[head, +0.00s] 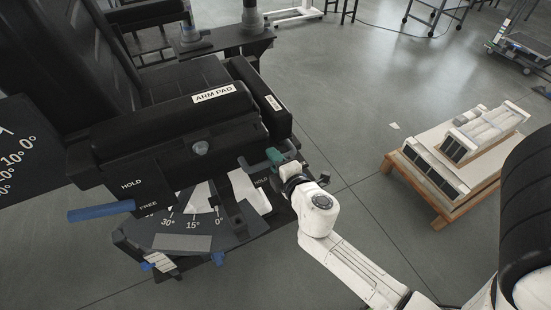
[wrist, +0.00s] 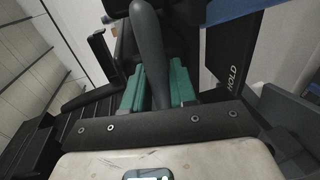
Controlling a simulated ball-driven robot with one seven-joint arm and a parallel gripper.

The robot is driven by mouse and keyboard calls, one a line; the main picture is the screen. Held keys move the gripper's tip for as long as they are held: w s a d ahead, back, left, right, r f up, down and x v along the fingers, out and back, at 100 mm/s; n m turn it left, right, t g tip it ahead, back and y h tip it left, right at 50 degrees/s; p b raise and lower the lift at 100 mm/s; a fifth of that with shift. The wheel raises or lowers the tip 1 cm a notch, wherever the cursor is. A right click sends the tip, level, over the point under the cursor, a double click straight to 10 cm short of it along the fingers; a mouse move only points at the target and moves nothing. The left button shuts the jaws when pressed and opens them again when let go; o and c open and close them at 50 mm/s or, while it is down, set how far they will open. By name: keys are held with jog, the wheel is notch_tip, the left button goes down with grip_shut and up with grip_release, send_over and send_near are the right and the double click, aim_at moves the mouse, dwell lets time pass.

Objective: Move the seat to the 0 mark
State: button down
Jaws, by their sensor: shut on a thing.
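The black seat (head: 175,85) stands at the left of the head view, with an arm pad (head: 195,108) on its near side. Below it is a dark angle scale (head: 185,226) with 30°, 15° and 0° marks; the 0 mark (head: 219,220) is at its right end. Which mark the seat reads I cannot tell. My gripper (head: 270,160) is beside the seat's right end. In the wrist view its green fingers (wrist: 160,88) are shut on a dark grey rounded handle (wrist: 147,40), which is hard to make out in the head view.
A blue lever (head: 100,212) sticks out beside the HOLD and FREE plate (head: 140,198). A low wooden platform (head: 425,198) with white and black blocks stands to the right. A black angle board (head: 18,150) is at the left edge. Grey floor between is clear.

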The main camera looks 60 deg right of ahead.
jog(key=shift+s+d, duration=0.15)
jog(key=shift+d, duration=0.2)
jog(key=c, duration=1)
grip_release()
jog(key=shift+d, duration=0.1)
jog(key=shift+c, duration=0.2)
jog(key=shift+s+a, duration=0.15)
jog(key=shift+a, duration=0.15)
jog(key=b+v, duration=0.3)
jog(key=v, duration=0.7)
